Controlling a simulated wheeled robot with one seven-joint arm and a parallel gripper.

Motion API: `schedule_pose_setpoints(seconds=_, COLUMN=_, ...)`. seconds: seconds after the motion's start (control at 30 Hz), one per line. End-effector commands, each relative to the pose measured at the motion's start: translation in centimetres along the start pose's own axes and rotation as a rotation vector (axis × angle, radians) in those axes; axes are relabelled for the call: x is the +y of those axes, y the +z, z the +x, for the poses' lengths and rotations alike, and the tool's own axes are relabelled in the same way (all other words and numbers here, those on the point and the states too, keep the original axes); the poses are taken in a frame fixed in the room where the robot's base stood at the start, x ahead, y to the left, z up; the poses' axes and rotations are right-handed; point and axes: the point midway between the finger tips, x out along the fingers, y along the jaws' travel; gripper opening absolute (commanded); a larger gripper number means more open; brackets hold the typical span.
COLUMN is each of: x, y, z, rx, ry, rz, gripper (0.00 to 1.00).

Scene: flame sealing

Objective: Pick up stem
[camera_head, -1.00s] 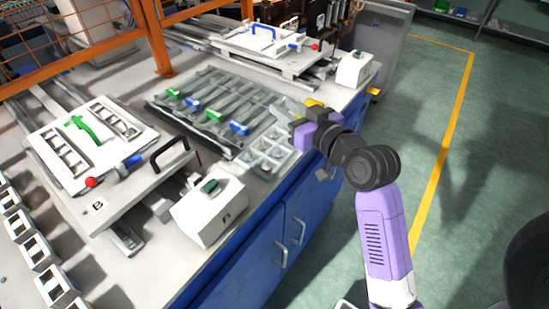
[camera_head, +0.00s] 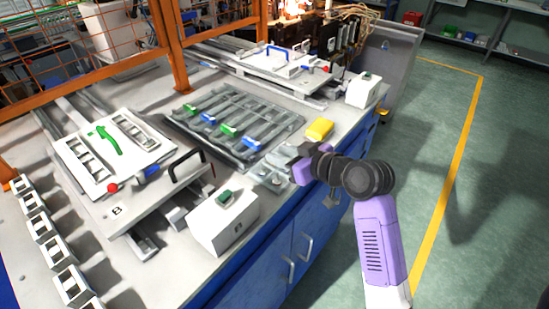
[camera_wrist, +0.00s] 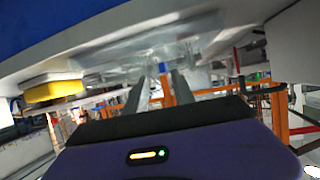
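My gripper (camera_head: 285,153) is over the right front of the bench, close above or beside a clear compartment tray (camera_head: 262,178). The gripper partly hides this tray. In the wrist view, the two grey fingers of my gripper (camera_wrist: 157,92) stand apart with a gap between them, and I see nothing held. A blurred clear shape (camera_wrist: 150,55), perhaps the tray, lies beyond the fingertips. I cannot make out a separate stem; small pale pieces in the tray are too unclear to name.
A grey rack (camera_head: 190,133) with blue and green clips lies behind the tray. A yellow block (camera_head: 320,129) is right of it, also in the wrist view (camera_wrist: 53,91). White button boxes (camera_head: 222,222) (camera_head: 362,90) stand near the bench edge. A fixture with a black handle is left.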

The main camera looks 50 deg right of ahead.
Motion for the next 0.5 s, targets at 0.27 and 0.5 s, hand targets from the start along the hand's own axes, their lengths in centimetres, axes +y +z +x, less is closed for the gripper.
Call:
schedule_pose_setpoints(seconds=0.27, x=0.2, y=-0.1, z=2.9, rx=0.0, ry=0.001, rz=-0.001, gripper=0.31)
schedule_pose_setpoints(seconds=0.5, x=0.2, y=0.0, z=2.9, rx=0.001, ry=0.002, rz=-0.001, gripper=0.27)
